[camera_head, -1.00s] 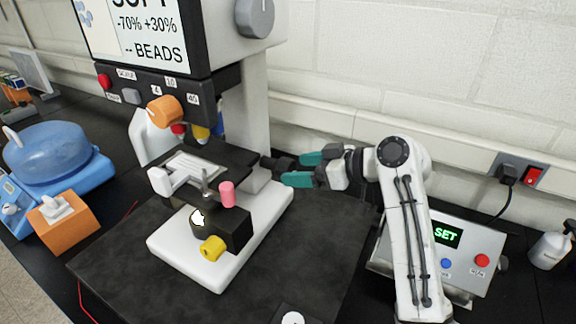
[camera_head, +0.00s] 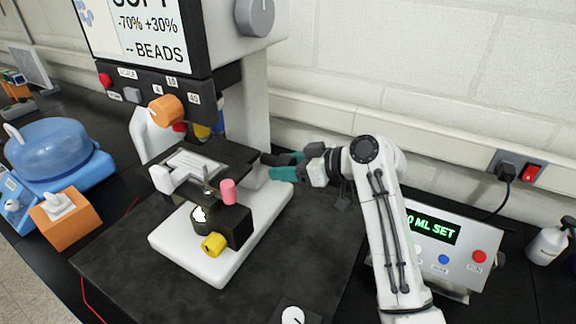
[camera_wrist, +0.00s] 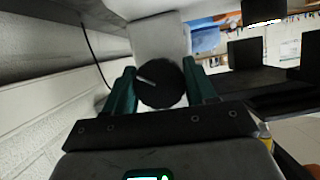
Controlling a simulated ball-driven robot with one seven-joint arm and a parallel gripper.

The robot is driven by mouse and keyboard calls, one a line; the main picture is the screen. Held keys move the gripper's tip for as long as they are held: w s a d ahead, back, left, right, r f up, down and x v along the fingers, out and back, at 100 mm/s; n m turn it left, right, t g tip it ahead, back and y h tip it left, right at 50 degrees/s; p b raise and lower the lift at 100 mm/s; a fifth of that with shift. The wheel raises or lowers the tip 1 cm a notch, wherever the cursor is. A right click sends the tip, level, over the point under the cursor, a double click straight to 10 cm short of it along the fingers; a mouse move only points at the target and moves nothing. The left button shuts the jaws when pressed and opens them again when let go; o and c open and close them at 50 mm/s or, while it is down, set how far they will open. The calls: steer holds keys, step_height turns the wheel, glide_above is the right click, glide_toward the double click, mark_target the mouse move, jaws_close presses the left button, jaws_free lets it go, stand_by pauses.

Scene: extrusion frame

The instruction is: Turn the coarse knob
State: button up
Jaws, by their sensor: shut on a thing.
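The microscope has a white base (camera_head: 215,262) and a dark stage (camera_head: 222,152) on the dark mat. The coarse knob is a round black knob (camera_wrist: 161,84) with a white mark in the wrist view. It sits between the two teal fingers of my gripper (camera_wrist: 161,92), which are shut on it from both sides. In the head view my gripper (camera_head: 283,167) reaches the right side of the microscope column, behind the stage. The knob is mostly hidden there by the fingers.
A pink knob (camera_head: 228,191) and a yellow knob (camera_head: 213,245) are at the front of the microscope. A control box (camera_head: 440,243) with a green display stands right of the mat. A blue centrifuge-like device (camera_head: 55,155) and an orange box (camera_head: 66,219) are at left.

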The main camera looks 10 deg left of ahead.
steer(key=c, duration=0.3)
steer(key=shift+m+g+y+b, duration=0.3)
steer(key=shift+m+g, duration=0.5)
steer(key=shift+m, duration=0.4)
steer(key=shift+c, duration=0.2)
steer(key=o, duration=1)
steer(key=b+v, duration=0.2)
steer(key=v, duration=0.8)
steer(key=shift+d+r, duration=0.1)
steer(key=shift+d, duration=0.3)
